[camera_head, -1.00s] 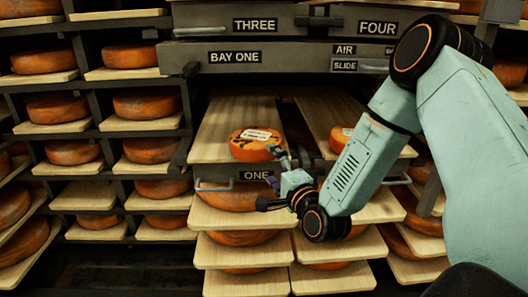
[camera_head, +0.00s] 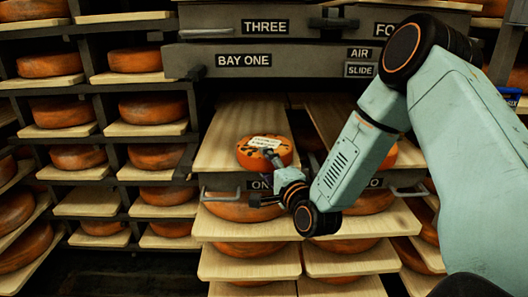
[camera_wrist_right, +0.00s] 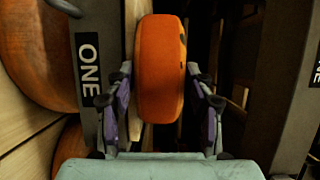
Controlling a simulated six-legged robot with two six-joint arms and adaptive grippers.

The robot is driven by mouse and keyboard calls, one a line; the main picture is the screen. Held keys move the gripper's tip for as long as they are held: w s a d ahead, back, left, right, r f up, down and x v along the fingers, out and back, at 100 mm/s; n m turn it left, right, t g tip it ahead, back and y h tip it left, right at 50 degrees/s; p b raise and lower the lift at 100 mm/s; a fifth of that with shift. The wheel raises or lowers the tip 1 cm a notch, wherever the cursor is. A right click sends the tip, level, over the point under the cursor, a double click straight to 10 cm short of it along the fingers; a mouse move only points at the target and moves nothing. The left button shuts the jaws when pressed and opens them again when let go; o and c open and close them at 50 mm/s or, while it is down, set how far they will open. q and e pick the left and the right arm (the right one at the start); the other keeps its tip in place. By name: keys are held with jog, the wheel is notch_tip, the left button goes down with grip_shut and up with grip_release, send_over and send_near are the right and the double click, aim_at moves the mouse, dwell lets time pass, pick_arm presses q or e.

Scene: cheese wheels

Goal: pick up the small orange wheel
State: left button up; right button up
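The small orange wheel (camera_head: 250,158) lies flat near the front of the wooden board marked ONE (camera_head: 226,150), with a pale label and dark marks on top. In the right wrist view the orange wheel (camera_wrist_right: 160,70) appears edge-on between the fingers. My right gripper (camera_head: 270,168) is at the wheel's near side, one finger reaching over its top. My left gripper is not in view.
Grey slabs marked THREE and BAY ONE (camera_head: 300,62) hang above the board. Racks with larger orange wheels (camera_head: 152,108) stand at the left. More boards with wheels lie below. Another orange wheel (camera_head: 389,157) is partly hidden behind my right arm.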

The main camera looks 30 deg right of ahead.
jog(key=shift+d, duration=0.1)
jog(key=c, duration=0.3)
jog(key=shift+w, duration=0.1)
grip_shut()
jog(key=shift+r, duration=0.2)
jog(key=shift+w, duration=0.15)
